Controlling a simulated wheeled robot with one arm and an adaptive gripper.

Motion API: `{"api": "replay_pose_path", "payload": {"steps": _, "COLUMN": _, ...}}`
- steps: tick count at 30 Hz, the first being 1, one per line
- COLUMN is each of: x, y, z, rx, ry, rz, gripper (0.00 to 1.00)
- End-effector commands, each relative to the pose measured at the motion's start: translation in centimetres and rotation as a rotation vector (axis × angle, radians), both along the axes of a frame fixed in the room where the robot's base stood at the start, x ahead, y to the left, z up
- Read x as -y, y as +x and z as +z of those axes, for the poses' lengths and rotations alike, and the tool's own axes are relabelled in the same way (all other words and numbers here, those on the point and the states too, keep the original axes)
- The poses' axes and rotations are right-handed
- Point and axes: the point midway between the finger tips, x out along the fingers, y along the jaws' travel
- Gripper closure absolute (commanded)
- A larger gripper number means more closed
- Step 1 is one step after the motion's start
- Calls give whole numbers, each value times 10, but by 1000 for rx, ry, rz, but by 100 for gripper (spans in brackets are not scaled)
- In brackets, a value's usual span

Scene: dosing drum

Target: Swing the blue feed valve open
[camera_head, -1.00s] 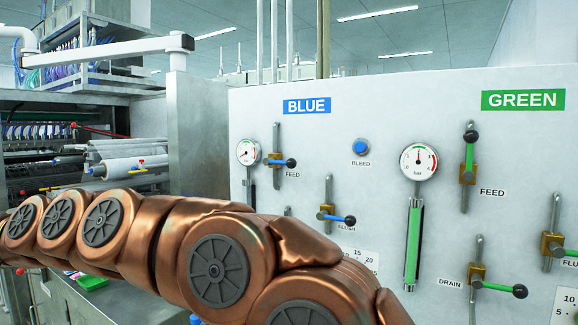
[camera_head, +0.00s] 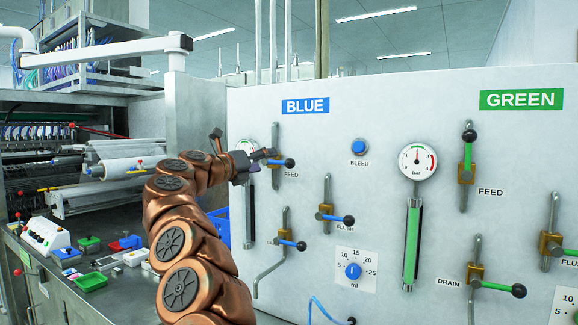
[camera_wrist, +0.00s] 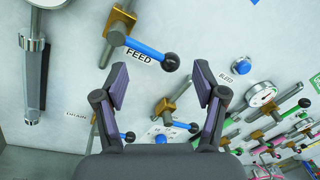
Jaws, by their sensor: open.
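The blue feed valve (camera_head: 281,161) is on the wall panel under the BLUE sign. Its short blue lever points right, roughly level, and ends in a black ball. In the wrist view its blue lever (camera_wrist: 148,53) and brass body show at upper middle, beside the FEED label. My gripper (camera_head: 240,146) is at the panel's left part, just left of the lever, partly covering the gauge there. In the wrist view my gripper (camera_wrist: 161,73) is open and empty. The black ball appears between and slightly beyond the fingertips, with no visible contact.
The blue flush valve (camera_head: 336,218) and blue drain valve (camera_head: 290,243) sit below. A blue bleed button (camera_head: 359,147) and a ml dial (camera_head: 353,271) are to the right. Green valves fill the panel's right side. A bench with small trays (camera_head: 92,277) is at left.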

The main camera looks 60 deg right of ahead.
Motion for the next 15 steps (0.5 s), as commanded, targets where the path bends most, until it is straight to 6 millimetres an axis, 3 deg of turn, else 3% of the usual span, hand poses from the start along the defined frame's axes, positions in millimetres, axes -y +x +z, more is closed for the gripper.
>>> {"api": "replay_pose_path", "payload": {"steps": 4, "x": 9, "y": -18, "z": -14, "rx": 30, "ry": 40, "rz": -66, "gripper": 29}}
{"api": "replay_pose_path", "payload": {"steps": 15, "x": 54, "y": -27, "z": -12, "rx": 29, "ry": 43, "rz": -76, "gripper": 29}}
